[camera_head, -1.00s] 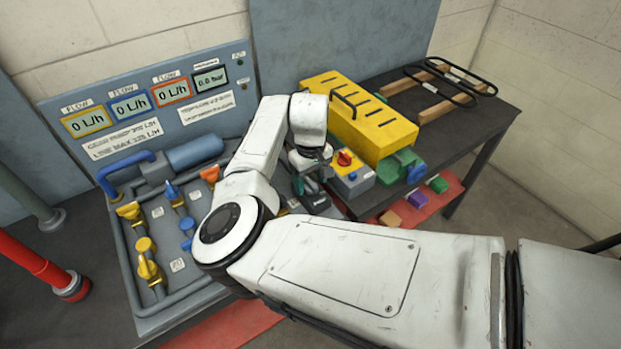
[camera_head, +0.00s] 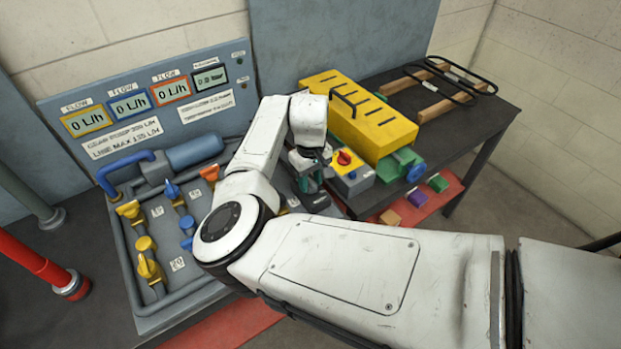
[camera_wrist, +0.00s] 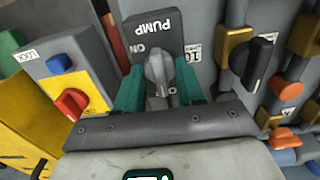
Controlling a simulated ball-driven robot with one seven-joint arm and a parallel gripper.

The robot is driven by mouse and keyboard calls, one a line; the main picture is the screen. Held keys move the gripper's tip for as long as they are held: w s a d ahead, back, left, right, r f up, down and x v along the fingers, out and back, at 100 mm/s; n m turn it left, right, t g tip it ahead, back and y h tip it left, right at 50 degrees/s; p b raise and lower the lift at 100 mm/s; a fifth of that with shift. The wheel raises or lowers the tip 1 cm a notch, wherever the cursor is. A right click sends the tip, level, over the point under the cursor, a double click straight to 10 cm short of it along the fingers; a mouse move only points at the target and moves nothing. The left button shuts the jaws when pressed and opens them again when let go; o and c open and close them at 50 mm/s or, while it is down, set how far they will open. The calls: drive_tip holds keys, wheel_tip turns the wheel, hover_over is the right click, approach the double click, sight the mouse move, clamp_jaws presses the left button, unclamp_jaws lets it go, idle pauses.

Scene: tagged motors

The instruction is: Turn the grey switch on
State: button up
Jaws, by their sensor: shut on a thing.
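The grey switch (camera_wrist: 156,72) is a grey lever knob on a dark plate marked PUMP and ON, upside down in the wrist view. Its narrow end points up the picture, close to the ON mark. My gripper (camera_wrist: 159,88) has its teal fingers on both sides of the knob and is shut on it. In the head view my gripper (camera_head: 307,180) reaches down to the panel just left of the box with the red knob. The knob itself is hidden there.
A grey-and-yellow box with a red knob (camera_head: 344,158) stands close by my gripper. A yellow case (camera_head: 360,115) is behind it. Yellow and blue valves (camera_head: 148,262) and pipes fill the panel at left.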

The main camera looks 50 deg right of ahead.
drive_tip(key=shift+m, duration=0.3)
drive_tip(key=m+p, duration=0.1)
drive_tip(key=m, duration=0.2)
drive_tip(key=shift+r+m, duration=0.1)
drive_tip(key=shift+m, duration=0.2)
drive_tip(key=m+p, duration=0.1)
drive_tip(key=m, duration=0.3)
drive_tip(key=shift+m, duration=0.3)
drive_tip(key=m, duration=0.4)
drive_tip(key=shift+m, duration=2.5)
drive_tip(key=o, duration=1)
